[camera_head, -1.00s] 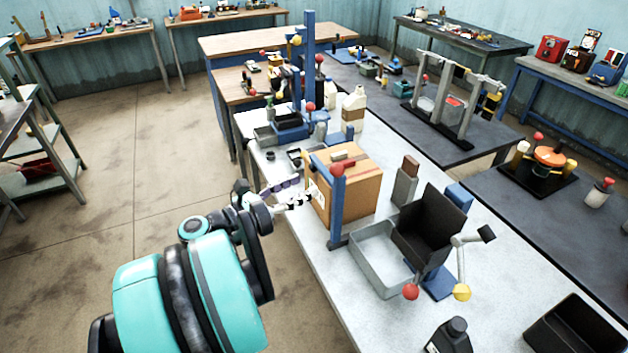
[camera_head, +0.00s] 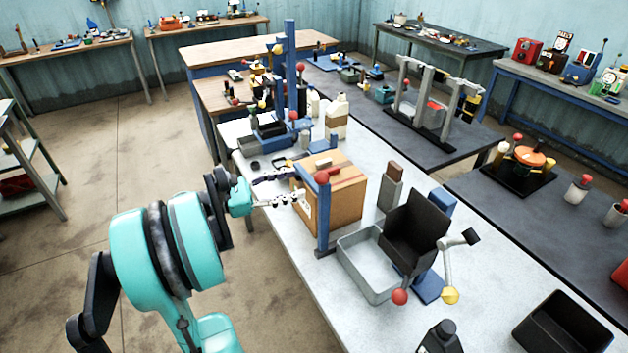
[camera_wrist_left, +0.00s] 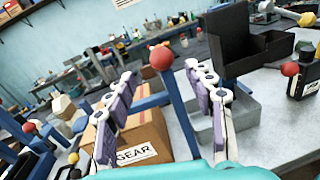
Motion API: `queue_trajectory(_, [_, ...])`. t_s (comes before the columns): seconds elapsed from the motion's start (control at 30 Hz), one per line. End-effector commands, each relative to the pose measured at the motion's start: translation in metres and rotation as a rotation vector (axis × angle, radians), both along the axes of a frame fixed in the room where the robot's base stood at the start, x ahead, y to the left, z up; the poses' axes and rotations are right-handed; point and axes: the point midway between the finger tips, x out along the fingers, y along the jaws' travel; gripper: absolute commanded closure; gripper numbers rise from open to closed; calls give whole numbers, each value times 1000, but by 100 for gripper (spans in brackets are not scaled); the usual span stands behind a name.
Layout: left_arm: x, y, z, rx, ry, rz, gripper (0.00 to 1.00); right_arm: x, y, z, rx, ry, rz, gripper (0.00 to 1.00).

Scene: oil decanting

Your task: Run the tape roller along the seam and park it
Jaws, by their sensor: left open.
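A cardboard box (camera_head: 346,205) stands on the light grey bench, with a tape strip across its top; it also shows in the left wrist view (camera_wrist_left: 150,130) with a "GEAR" label. My right gripper is not in view.
A blue post with a red ball (camera_head: 323,215) stands close in front of the box. A grey tray (camera_head: 362,275) and a black open bin (camera_head: 412,232) stand to its right. A white jug (camera_head: 337,117) and blue fixtures stand behind. Floor left of the bench is clear.

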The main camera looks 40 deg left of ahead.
Motion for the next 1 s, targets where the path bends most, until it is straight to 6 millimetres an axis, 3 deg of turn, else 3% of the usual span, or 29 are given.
queue_trajectory(0.17, [15, -2, -2, 57, -31, -68, 46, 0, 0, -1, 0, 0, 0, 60])
queue_trajectory(0.6, [69, -35, -3, 55, -30, -65, 46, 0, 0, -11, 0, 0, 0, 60])
queue_trajectory(0.97, [75, -38, -2, 54, -30, -63, 46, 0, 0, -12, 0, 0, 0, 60])
queue_trajectory(1.0, [75, -38, -2, 54, -30, -63, 54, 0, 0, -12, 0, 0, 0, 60])
